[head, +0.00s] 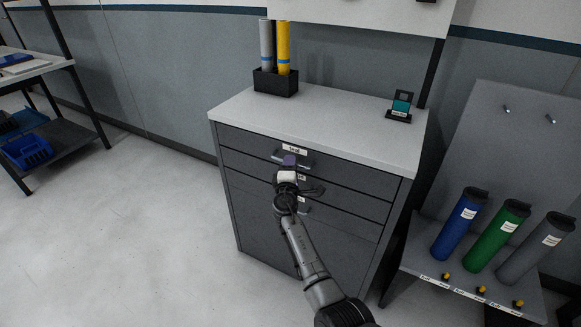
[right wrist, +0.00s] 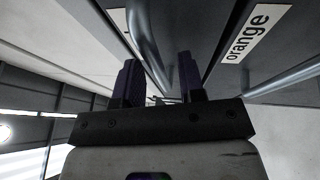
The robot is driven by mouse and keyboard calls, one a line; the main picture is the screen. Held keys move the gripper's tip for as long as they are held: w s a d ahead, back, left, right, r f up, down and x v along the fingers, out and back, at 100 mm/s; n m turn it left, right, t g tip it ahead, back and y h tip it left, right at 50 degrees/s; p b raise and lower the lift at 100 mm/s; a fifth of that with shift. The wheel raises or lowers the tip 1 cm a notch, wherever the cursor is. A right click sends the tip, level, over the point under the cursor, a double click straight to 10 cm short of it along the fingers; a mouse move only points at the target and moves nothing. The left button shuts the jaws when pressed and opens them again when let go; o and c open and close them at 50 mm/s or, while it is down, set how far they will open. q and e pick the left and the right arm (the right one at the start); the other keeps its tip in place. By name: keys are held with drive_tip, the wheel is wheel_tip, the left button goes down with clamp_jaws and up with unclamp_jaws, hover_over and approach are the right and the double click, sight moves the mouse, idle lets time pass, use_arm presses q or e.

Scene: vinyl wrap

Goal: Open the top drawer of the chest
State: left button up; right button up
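The grey chest (head: 240,215) stands in the middle with a pale worktop and several dark drawers. Its top drawer (head: 355,173) looks shut, flush with the front. The top drawer's bar handle (head: 306,163) sits below a white label and is partly hidden by my right gripper (head: 289,160). In the right wrist view my right gripper (right wrist: 160,80) has its two dark purple fingers apart. A metal bar handle (right wrist: 148,50) runs down toward the gap between them; whether it touches either finger I cannot tell. My left gripper is not in view.
A lower drawer's label (right wrist: 246,33) reads "orange", beside another handle (right wrist: 285,78). On the worktop are a black holder (head: 275,82) with rolls and a small teal-screened stand (head: 400,106). A rack with blue, green and grey tubes (head: 499,236) stands at right. Floor at left is clear.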

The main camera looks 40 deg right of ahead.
drive_tip(key=shift+w+d+r, duration=0.1)
drive_tip(key=shift+w+d, duration=0.3)
clamp_jaws()
idle(0.4)
